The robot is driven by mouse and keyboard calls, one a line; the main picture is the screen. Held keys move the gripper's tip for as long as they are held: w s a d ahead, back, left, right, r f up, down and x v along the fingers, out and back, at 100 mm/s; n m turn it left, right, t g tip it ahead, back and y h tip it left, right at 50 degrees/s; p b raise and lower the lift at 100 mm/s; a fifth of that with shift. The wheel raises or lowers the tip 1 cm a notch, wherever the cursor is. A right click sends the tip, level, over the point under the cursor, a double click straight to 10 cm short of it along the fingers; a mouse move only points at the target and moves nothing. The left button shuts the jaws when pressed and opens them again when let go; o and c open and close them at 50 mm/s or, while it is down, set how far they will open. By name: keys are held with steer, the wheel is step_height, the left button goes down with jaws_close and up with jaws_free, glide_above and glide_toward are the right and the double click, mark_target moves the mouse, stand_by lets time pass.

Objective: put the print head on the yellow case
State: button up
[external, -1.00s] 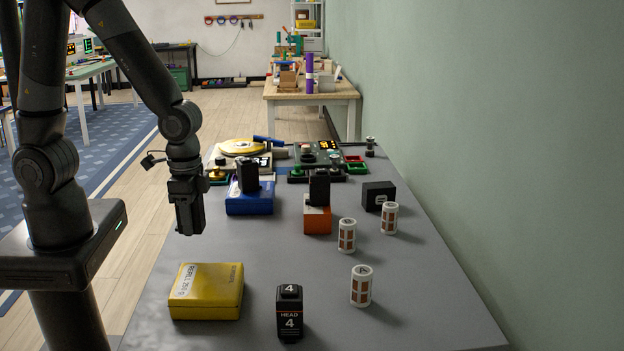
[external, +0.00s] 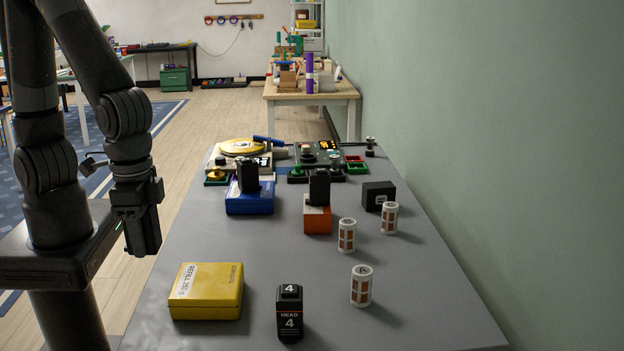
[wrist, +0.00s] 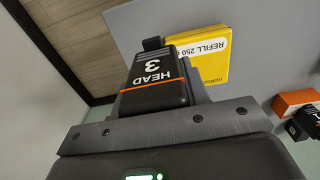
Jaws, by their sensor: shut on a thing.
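My gripper (external: 143,238) hangs over the left edge of the grey table, left of and farther back than the yellow case (external: 206,292). In the wrist view, my gripper (wrist: 160,97) is shut on a black print head (wrist: 154,78) marked "HEAD 3" with an orange stripe. In the external view, this head is hard to tell from the dark gripper. The yellow case lies flat at the near left of the table, its top bare. It also shows in the wrist view (wrist: 208,50), beyond the held head and apart from it.
A black head marked 4 (external: 290,314) stands right of the yellow case. A blue case (external: 250,203) and an orange case (external: 317,222) each carry a black block. Several white cylinders (external: 361,287) stand at right. Table (external: 270,255) is clear behind the yellow case.

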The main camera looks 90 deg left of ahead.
glide_above(209, 280)
step_height(209, 280, down, 7)
steer(key=shift+r, duration=0.15)
steer(key=shift+w+f, duration=0.1)
steer(key=shift+f, duration=2)
steer(key=shift+f, duration=0.1)
steer(key=o, duration=1.1)
